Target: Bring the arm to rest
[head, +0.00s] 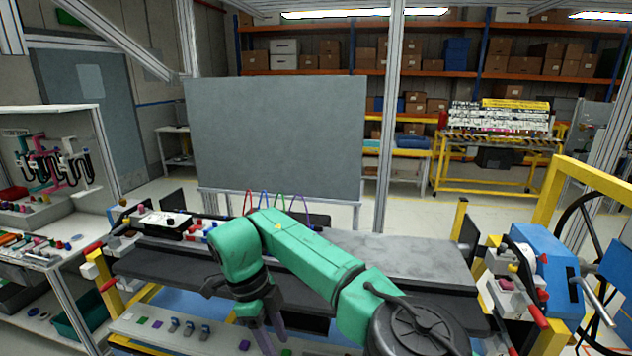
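My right arm (310,250), green with dark joints, comes in from the lower right and bends down over the front of the dark workbench. My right gripper (272,330) points down at the bench's front edge. Its two greyish-purple fingers show with a gap between them, and I see nothing held. The fingertips are close to the picture's lower edge. My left arm and gripper are not in view.
The dark bench (400,255) has a clear top at right. A front ledge (160,335) carries small coloured parts. Blue equipment (545,255) with red handles stands at right. A grey board (275,135) stands behind, and a parts shelf (50,215) is at left.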

